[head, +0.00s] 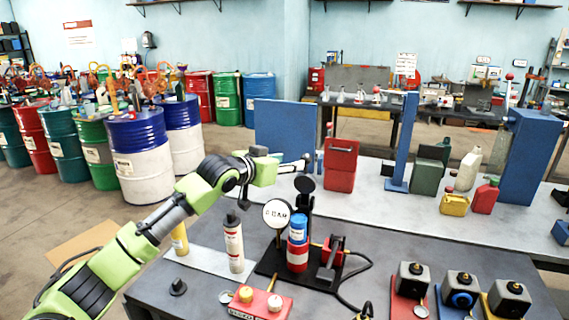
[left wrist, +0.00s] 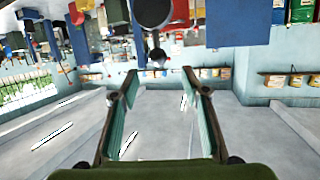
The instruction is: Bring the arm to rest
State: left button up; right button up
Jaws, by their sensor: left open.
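My left arm, green and grey, reaches in from the left in the head view. Its gripper (head: 300,164) is held in the air above the dark workbench (head: 210,292), near a round dark disc (head: 304,184) on a stand. In the left wrist view the two fingers of my left gripper (left wrist: 159,76) stand apart with nothing held between them. My right gripper is in neither view.
Below the gripper stand a white bottle (head: 234,246), a round gauge (head: 277,213), and a red-and-blue can (head: 298,246). A red box with knobs (head: 262,302) is in front. Blue-and-white drums (head: 140,160) stand left; fuel cans (head: 341,164) stand on the bench behind.

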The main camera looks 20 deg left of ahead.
pick_arm(q)
jog(key=shift+s+a+r, duration=0.1)
jog(key=shift+s, duration=0.3)
